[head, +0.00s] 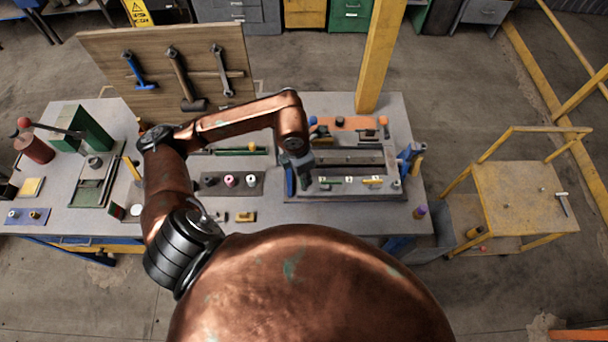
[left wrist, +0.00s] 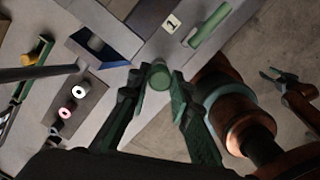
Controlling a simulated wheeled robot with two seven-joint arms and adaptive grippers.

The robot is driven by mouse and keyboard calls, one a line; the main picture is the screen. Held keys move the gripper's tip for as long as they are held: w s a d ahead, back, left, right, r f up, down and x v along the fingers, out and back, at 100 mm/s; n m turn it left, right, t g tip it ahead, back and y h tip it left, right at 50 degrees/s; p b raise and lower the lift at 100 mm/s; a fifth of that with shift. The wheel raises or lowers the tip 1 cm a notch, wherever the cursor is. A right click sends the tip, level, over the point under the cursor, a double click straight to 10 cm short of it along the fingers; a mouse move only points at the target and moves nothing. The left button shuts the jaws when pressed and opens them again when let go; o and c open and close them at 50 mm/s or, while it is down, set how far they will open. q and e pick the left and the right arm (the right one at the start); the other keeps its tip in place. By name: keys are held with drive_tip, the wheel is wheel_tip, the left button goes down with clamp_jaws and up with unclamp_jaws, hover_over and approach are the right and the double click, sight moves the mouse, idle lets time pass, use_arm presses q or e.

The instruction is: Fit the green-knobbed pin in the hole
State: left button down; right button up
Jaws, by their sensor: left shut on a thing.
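My left gripper (left wrist: 157,72) is shut on the green-knobbed pin (left wrist: 159,77). The round green knob shows between the fingertips; the rest of the pin is hidden, and I cannot tell how high its tip is. In the head view my left gripper (head: 299,180) is at the left end of the grey fixture (head: 390,197), where the pin cannot be made out. I cannot pick out the hole for the pin. A green cylinder (left wrist: 209,27) lies beside a tag marked 1 in the left wrist view. My right gripper (left wrist: 270,75) appears open and empty, above the floor.
A dark plate with black, pink and white spools (head: 231,181) lies left of the gripper. A blue-edged recess (left wrist: 118,43) with a grey round piece is nearby. A yellow post (head: 380,55) stands behind the fixture. A tool board (head: 205,60) stands at the back left.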

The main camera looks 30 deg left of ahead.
use_arm(q)
drive_tip(key=shift+f, duration=0.25)
drive_tip(key=c, duration=1.7)
unclamp_jaws()
drive_tip(key=shift+o, duration=0.2)
drive_tip(key=shift+r, duration=0.1)
wheel_tip(320, 180, up, 12)
drive_tip(key=s, duration=0.1)
drive_tip(key=shift+a, duration=0.35)
drive_tip(key=shift+s+f, duration=0.15)
drive_tip(key=shift+f, duration=0.05)
